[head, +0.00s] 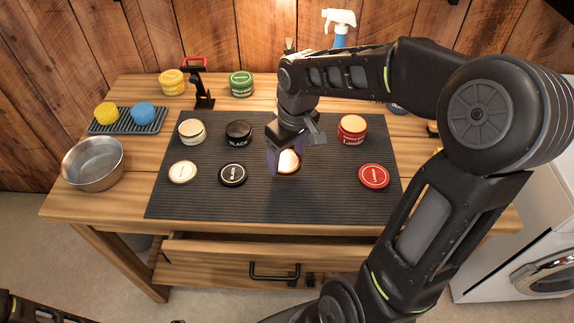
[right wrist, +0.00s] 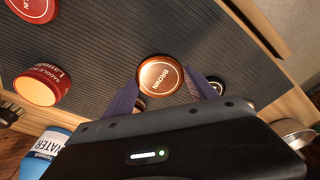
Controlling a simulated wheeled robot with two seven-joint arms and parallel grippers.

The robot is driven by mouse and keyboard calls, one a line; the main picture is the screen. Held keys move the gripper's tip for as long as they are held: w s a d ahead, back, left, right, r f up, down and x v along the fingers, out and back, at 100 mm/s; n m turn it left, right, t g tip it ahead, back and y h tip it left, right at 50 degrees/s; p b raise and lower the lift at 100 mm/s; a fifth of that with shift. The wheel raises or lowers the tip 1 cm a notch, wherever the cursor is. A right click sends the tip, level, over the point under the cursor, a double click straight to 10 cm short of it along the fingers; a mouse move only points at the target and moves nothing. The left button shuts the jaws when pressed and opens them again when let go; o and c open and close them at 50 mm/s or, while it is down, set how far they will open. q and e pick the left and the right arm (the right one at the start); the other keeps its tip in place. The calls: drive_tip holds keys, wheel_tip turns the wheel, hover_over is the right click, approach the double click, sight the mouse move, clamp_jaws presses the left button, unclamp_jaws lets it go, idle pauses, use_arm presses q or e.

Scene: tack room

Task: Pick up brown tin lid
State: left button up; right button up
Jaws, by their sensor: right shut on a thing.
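The brown tin lid (right wrist: 161,75), round with a white-ringed "BROWN" label, is between the fingers of my right gripper (right wrist: 162,88) in the right wrist view. The gripper is shut on it. In the head view the right gripper (head: 286,158) is over the middle of the dark mat (head: 325,205), and the lid (head: 289,161) shows partly behind a finger. I cannot tell how far the lid is above the mat. The brown tin itself is mostly hidden by the gripper. My left gripper is not in view.
On the mat stand a cream tin (head: 192,132), a black tin (head: 238,133) and a red tin (head: 352,130). Their lids lie in front: cream (head: 183,172), black (head: 233,174), red (head: 374,176). A metal bowl (head: 93,164) is at the left. The mat's front strip is clear.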

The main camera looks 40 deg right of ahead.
sight(288, 162)
wheel_tip(288, 162, up, 5)
drive_tip(key=shift+f, duration=0.1)
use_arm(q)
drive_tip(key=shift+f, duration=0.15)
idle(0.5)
